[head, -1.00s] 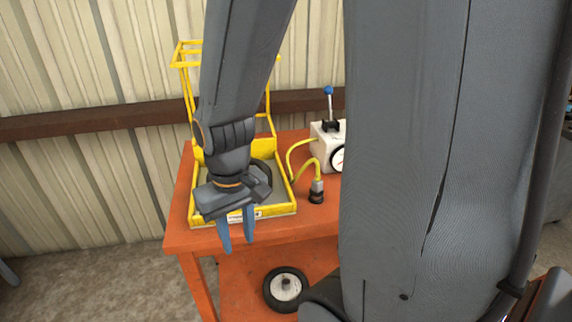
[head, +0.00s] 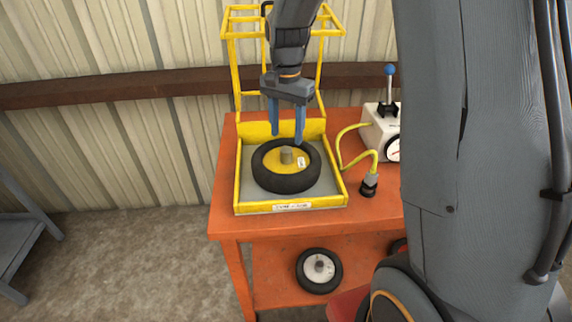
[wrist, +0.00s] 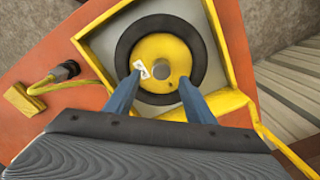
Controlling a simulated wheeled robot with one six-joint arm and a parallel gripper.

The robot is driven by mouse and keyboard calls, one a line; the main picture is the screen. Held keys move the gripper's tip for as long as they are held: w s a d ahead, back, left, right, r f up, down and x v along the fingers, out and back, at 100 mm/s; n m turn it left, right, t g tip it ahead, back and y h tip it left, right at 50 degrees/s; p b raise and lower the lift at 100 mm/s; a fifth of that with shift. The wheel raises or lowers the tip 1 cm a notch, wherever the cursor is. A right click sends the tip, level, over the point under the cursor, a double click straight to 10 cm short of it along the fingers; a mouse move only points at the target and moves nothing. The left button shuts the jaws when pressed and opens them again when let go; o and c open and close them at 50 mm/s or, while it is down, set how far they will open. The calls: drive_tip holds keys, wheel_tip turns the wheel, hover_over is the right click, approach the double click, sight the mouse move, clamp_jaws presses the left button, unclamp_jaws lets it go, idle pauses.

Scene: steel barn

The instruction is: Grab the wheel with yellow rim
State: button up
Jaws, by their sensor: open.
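The wheel with a yellow rim (head: 267,177) lies flat in a yellow-edged tray (head: 240,190) on the orange table. It has a black tyre, a grey hub stub and a small white label on the rim. My gripper (head: 287,140) is open and empty, its blue fingers pointing down above the back part of the wheel. In the wrist view the wheel (wrist: 150,50) is ahead of the fingers, and the open fingers (wrist: 158,90) overlap the near side of its tyre in the picture. I cannot tell how high above it they are.
A yellow frame (head: 235,75) rises behind the tray. A white box with a blue-knobbed lever (head: 380,125) and a yellow hose with a dark fitting (head: 369,184) stand to the right. A white-rimmed wheel (head: 319,270) is on the lower shelf. A grey bench (head: 25,240) stands at left.

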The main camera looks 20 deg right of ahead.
sight(287, 149)
drive_tip(key=shift+w+f+p, duration=0.2)
drive_tip(key=shift+f+p, duration=0.85)
drive_tip(key=shift+f, duration=2.7)
drive_tip(key=shift+d, duration=0.1)
clamp_jaws()
drive_tip(key=shift+r, duration=0.1)
